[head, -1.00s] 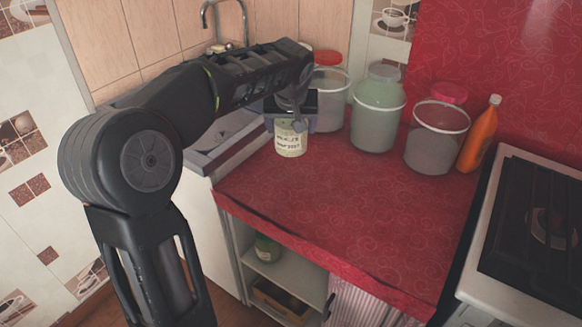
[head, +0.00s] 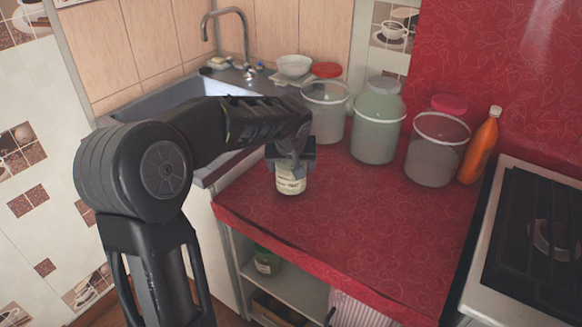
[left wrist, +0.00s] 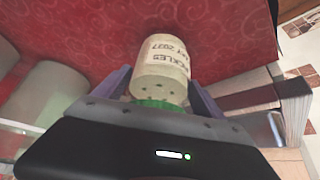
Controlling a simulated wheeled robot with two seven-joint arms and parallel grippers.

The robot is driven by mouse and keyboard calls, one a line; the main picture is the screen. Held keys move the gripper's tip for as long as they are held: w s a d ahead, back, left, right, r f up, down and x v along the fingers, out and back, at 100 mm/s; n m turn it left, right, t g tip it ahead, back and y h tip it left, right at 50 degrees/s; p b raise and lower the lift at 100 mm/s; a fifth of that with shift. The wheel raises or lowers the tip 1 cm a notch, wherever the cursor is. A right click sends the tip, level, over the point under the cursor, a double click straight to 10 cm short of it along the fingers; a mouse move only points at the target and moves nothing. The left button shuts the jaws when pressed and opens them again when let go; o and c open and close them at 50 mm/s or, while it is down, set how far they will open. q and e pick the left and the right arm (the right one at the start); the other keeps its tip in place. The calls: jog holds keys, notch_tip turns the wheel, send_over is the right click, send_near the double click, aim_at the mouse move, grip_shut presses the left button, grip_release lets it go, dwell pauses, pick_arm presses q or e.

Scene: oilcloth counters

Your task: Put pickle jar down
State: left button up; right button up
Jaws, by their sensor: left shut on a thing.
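The pickle jar (head: 291,180) is pale with a printed label. It is upright at the left part of the red counter (head: 345,225), close to its front left side. My left gripper (head: 290,160) is shut on the jar's upper part from above. In the left wrist view the jar (left wrist: 162,68) shows its label and a green lid between the fingers (left wrist: 160,92). I cannot tell whether its base touches the counter. My right gripper is not in view.
Several large buckets, such as the greenish one (head: 376,130), and an orange bottle (head: 480,147) stand at the back. A sink (head: 170,105) is at left, a stove (head: 540,230) at right. The counter's front middle is clear.

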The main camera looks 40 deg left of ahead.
pick_arm(q)
jog(key=shift+f, duration=0.1)
jog(key=shift+w+f, duration=0.1)
jog(key=shift+f, duration=0.05)
jog(key=o, duration=2)
jog(key=shift+o, duration=0.2)
jog(key=shift+r, duration=0.25)
jog(key=v, duration=1.1)
jog(key=shift+s+d+r, duration=0.2)
jog(key=shift+s+r, duration=0.05)
jog(key=shift+r, duration=0.05)
